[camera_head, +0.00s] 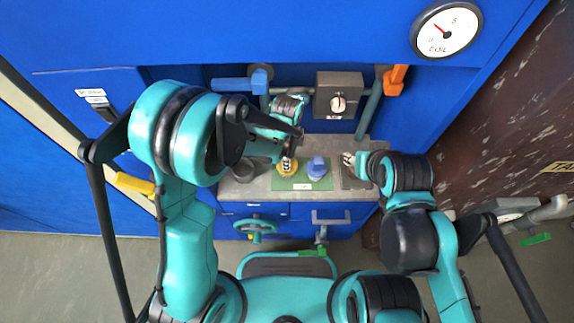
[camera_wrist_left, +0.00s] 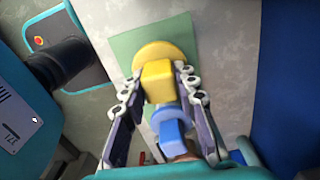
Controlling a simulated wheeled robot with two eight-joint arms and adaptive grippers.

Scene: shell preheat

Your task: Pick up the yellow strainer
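The yellow strainer (camera_head: 287,169) stands on a green mat on the grey counter; its round base and block-like handle show in the left wrist view (camera_wrist_left: 157,80). My left gripper (camera_head: 289,146) is over it, with one finger on each side of the handle in the left wrist view (camera_wrist_left: 158,74). The fingertips are very close to the handle's sides; I cannot tell whether they press on it. A blue strainer (camera_head: 317,168) stands just right of the yellow one. My right gripper (camera_head: 349,159) is at the counter's right part; its fingers are too small to read.
A dark round container (camera_head: 246,169) stands on the counter left of the green mat (camera_head: 302,185). A grey box with a knob (camera_head: 338,94) and pipes with blue and orange handles are behind.

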